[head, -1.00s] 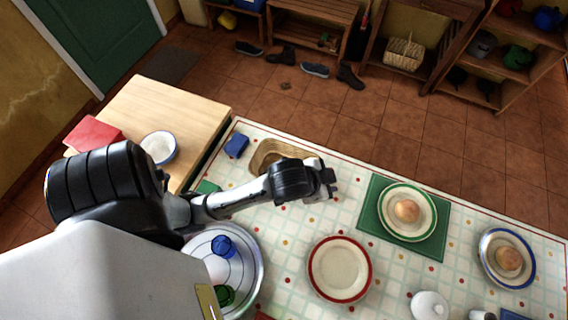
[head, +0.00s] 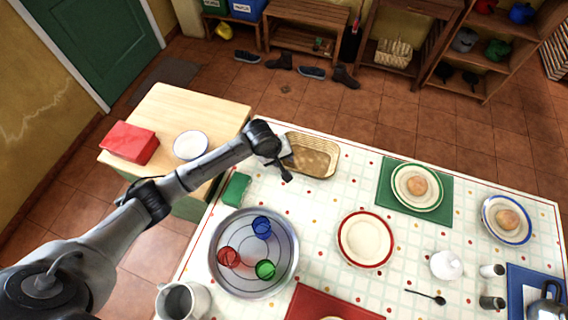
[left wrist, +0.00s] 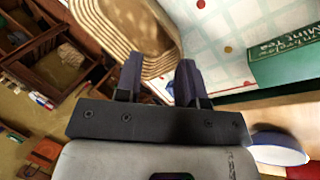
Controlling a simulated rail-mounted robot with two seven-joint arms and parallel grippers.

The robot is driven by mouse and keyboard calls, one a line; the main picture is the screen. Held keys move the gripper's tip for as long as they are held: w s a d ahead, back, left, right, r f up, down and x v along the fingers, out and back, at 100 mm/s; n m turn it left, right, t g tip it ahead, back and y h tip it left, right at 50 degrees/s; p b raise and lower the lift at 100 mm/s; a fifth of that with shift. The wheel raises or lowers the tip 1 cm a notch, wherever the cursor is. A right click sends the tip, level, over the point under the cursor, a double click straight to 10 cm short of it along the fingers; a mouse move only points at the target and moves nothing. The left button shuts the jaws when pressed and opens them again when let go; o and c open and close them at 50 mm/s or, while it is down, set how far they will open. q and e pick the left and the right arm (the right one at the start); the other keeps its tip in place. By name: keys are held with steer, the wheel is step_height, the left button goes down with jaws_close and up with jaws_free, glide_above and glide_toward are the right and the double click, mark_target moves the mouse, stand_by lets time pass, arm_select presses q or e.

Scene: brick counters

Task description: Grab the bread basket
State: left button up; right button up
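The bread basket (head: 318,141) is a tan, ribbed, oblong basket at the far left part of the checked tablecloth, and its brown inside looks empty. My left gripper (head: 287,165) is at the basket's left end, fingers pointing down. In the left wrist view the basket (left wrist: 112,40) fills the upper middle. There the two dark fingers of my left gripper (left wrist: 158,80) stand apart, with the basket's ribbed edge showing between them. I cannot tell whether either finger touches it. My right gripper is in neither current view.
A green tea box (head: 236,189) stands near the basket. A round tray (head: 226,283) with red, blue and green glasses is in front. A red-rimmed plate (head: 366,240) and a green mat (head: 441,187) with a plated bun lie to the right.

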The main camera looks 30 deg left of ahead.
mark_target(300, 170)
arm_select(q)
steer(key=w+d+f+n+b, duration=0.1)
steer(key=f+n, duration=0.2)
steer(key=w+d+f+n+b, duration=0.1)
steer(key=w+d+f+n, duration=0.1)
steer(key=f+n, duration=0.2)
steer(key=w+d+f+n+h+b, duration=0.1)
steer(key=f+n, duration=0.2)
steer(key=f, duration=0.1)
steer(key=shift+w+d+f+n+b, duration=0.1)
steer(key=shift+w+d+n+b, duration=0.1)
steer(key=shift+w+n+b, duration=0.1)
steer(key=shift+w+d+f, duration=0.15)
steer(key=shift+d+f, duration=0.05)
steer(key=shift+f, duration=0.25)
jaws_close()
stand_by(0.4)
